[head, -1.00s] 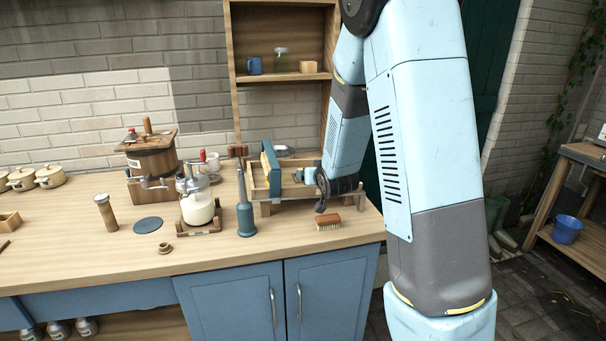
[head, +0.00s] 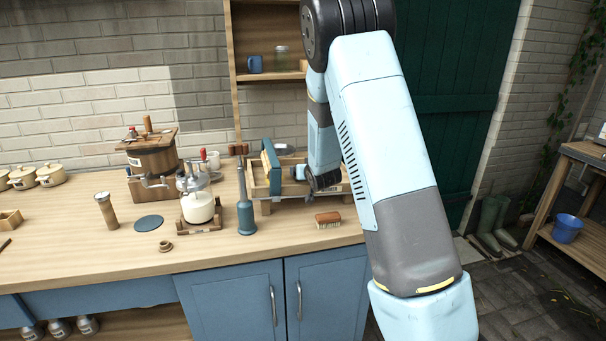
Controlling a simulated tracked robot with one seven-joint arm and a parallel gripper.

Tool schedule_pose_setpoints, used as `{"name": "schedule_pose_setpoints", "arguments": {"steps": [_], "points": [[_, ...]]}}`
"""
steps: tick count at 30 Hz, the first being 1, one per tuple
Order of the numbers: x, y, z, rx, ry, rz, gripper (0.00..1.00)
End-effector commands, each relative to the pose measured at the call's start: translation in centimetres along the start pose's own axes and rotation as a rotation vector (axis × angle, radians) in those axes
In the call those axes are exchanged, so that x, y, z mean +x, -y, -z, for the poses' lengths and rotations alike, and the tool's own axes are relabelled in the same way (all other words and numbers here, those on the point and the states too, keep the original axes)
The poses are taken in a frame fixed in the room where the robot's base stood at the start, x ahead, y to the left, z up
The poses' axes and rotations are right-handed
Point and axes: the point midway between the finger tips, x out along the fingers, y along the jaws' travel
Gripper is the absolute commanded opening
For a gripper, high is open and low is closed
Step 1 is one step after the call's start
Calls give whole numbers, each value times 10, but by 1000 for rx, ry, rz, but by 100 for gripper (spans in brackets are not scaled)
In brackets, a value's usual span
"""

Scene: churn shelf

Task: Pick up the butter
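I cannot pick out the butter for certain in the head view. A small pale block (head: 299,172) shows in the wooden tray-like rack (head: 262,190) on the counter, just left of my gripper; it is too small to name surely. My gripper (head: 318,184) is dark and hangs over the right part of that rack. Its fingers are small and partly hidden by my arm, so I cannot tell whether they are open or hold anything.
A blue board (head: 271,166) stands upright in the rack. A brush (head: 327,219) lies in front of it. A blue-grey bottle-shaped tool (head: 245,210) and a glass churn jar (head: 198,208) stand to the left. A wooden shelf (head: 270,76) rises behind. The front counter is mostly clear.

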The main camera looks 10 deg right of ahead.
Motion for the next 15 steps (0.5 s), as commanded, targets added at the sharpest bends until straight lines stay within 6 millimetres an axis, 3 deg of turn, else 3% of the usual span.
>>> {"name": "schedule_pose_setpoints", "arguments": {"steps": [11,15], "points": [[8,-1,0,1,0,-1,77],[8,-1,0,1,0,-1,63]]}}
